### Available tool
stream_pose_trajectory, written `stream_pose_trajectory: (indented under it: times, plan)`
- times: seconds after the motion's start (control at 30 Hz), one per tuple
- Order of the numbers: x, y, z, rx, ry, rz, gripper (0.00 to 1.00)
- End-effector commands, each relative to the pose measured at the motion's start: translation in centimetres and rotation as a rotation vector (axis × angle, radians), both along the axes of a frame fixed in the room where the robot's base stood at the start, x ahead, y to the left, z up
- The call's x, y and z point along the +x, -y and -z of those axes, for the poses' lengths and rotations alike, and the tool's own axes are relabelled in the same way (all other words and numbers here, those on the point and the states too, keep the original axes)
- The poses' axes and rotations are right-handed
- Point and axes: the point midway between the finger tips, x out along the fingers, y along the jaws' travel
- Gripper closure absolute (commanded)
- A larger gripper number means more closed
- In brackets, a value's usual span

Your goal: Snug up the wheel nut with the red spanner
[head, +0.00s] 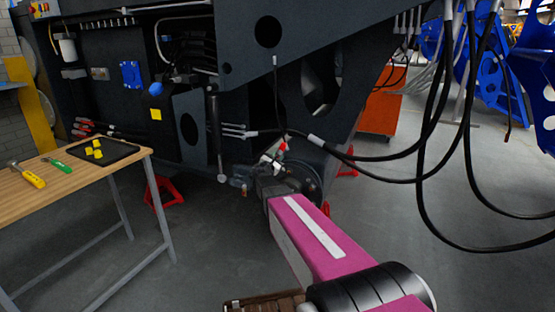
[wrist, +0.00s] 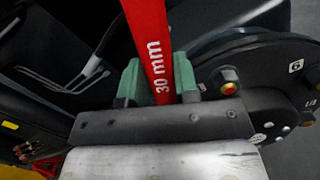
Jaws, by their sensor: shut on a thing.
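The red spanner (wrist: 151,45), marked "30 mm", runs up through the top edge of the wrist view. My gripper (wrist: 158,80) is shut on its shaft, with a green finger on each side. The spanner's far end is out of that view. The dark round wheel hub (wrist: 232,58) is just right of the gripper and carries several brass-coloured nuts, one wheel nut (wrist: 229,81) close by the right finger. I cannot tell whether the spanner touches any nut. In the head view the hub (head: 308,178) is beside the end of my arm, which mostly hides the gripper.
Black hoses (head: 420,170) hang in loops to the right of my arm. A wooden workbench (head: 30,195) with a hammer (head: 27,174), a green-handled tool (head: 56,164) and a black tray (head: 120,153) stands at left. The dark chassis (head: 245,40) overhangs the hub.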

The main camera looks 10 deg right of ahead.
Motion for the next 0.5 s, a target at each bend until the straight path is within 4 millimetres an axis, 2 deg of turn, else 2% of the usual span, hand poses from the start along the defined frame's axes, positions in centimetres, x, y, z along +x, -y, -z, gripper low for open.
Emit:
stream_pose_trajectory:
  times: [0.5]
  plan:
    - [-1.8, -1.2, 0.0, -0.003, -0.001, 0.0, 1.0]
